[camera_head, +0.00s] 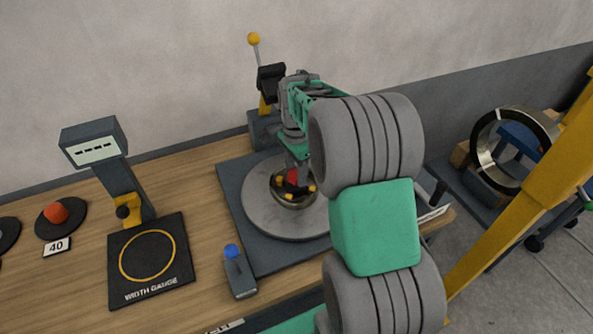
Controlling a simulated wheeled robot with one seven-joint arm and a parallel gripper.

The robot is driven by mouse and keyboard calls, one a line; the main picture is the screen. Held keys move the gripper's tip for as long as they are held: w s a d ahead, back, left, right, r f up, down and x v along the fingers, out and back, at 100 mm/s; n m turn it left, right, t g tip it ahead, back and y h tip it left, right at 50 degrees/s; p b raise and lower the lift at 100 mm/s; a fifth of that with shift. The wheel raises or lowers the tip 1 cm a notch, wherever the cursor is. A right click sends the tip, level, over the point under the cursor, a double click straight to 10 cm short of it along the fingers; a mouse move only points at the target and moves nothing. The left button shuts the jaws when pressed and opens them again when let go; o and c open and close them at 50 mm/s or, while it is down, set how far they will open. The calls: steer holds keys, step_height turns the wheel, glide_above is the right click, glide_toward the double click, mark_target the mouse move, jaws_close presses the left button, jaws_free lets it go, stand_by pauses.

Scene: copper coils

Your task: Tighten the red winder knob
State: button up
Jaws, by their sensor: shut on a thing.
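The red winder knob (293,178) shows as a small red patch at the hub (290,198) in the middle of the round grey winder plate (262,222). My gripper (297,176) points down over the hub and is shut on the red knob. The fingertips are small in this view, and the gripper and arm hide part of the knob. Yellow pieces show around the knob on the dark hub. My grey and green arm covers the right side of the winder plate.
A width gauge (150,258) with a display post stands on the wooden bench to the left. A blue-knobbed lever (233,256) sits at the front. A yellow-balled lever (254,40) rises behind. A metal coil (512,148) stands at right beyond a yellow post (535,195).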

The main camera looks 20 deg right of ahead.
mark_target(296, 174)
steer(key=o, duration=1.4)
steer(key=shift+r, duration=0.15)
step_height(296, 174, up, 8)
steer(key=shift+f+b, duration=0.2)
steer(key=shift+b, duration=0.2)
